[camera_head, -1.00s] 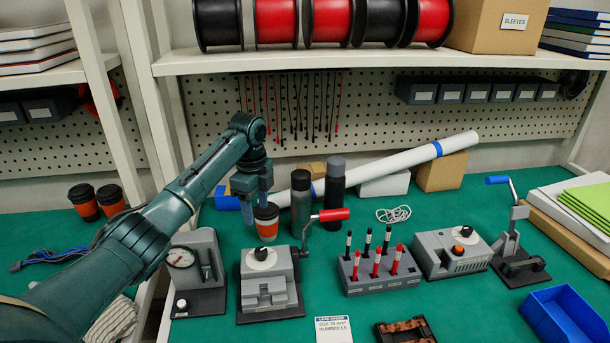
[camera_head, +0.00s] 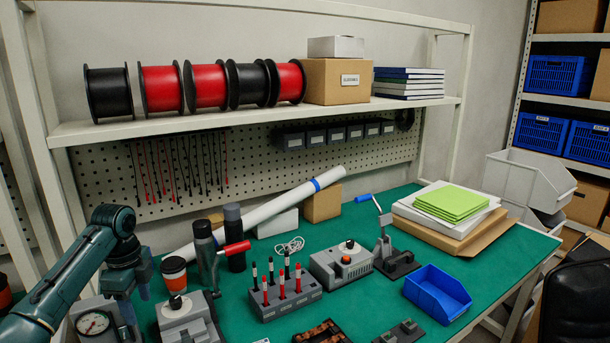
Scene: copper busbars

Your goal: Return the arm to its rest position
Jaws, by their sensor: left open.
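My left arm (camera_head: 70,275) comes in from the lower left, rises to an elbow-like bend and points down. My left gripper (camera_head: 133,292) hangs below that bend, open and with nothing seen between its fingers. It is left of an orange cup with a dark lid (camera_head: 174,273), which stands upright on the green bench (camera_head: 368,300). A gap shows between gripper and cup. My right gripper is not in view.
Bench surface right of centre is partly clear.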

